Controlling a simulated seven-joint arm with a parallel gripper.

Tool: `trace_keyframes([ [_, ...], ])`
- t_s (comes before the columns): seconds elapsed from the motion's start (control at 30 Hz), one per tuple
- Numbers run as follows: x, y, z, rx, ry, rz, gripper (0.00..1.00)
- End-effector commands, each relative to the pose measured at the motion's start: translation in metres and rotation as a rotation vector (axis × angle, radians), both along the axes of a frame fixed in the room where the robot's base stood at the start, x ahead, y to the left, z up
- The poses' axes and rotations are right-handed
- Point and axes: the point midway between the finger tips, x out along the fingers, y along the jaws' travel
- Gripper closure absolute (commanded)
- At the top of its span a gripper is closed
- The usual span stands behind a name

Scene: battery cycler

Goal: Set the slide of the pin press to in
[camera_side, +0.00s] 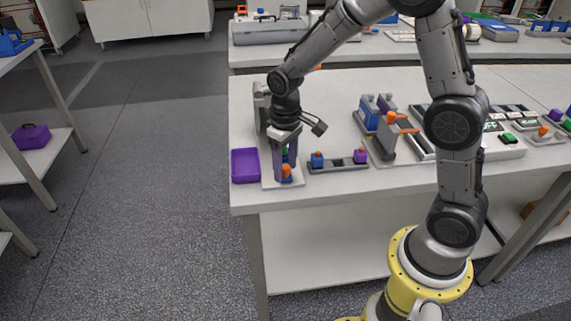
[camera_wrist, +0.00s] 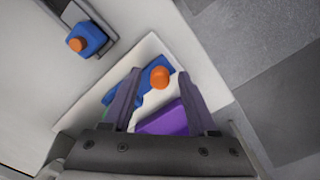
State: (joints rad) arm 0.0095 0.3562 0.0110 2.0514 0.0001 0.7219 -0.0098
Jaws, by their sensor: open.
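A small fixture on a white base plate (camera_side: 296,183) stands near the left end of the bench; I take it for the pin press. It has a blue part (camera_side: 286,181) with an orange knob (camera_side: 286,170) at its front. In the wrist view the orange knob (camera_wrist: 160,77) stands on the blue part (camera_wrist: 150,90), with a green part (camera_wrist: 136,113) to its left and a purple part (camera_wrist: 166,120) below. My gripper (camera_wrist: 158,84) points down over the fixture, open, its fingers on either side of these parts. Contact and the slide's exact position cannot be told.
A purple tray (camera_side: 245,166) sits left of the fixture. A dark rail (camera_side: 338,166) with blue and purple blocks lies close on the right. An orange-handled device (camera_side: 388,135) stands farther right. The bench's front edge is close to the fixture.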

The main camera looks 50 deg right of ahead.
Motion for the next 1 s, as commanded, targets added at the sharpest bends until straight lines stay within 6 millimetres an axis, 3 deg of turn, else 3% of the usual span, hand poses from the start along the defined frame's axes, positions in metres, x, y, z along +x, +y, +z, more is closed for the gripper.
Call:
trace_keyframes([
  [0.13,-0.0002,0.0,0.0,0.0,0.001,0.0,0.41],
  [0.47,-0.0002,0.0,0.0003,0.0,0.001,0.0,1.0],
  [1.0,-0.0001,0.0001,0.0006,0.0,0.001,0.0,1.0],
])
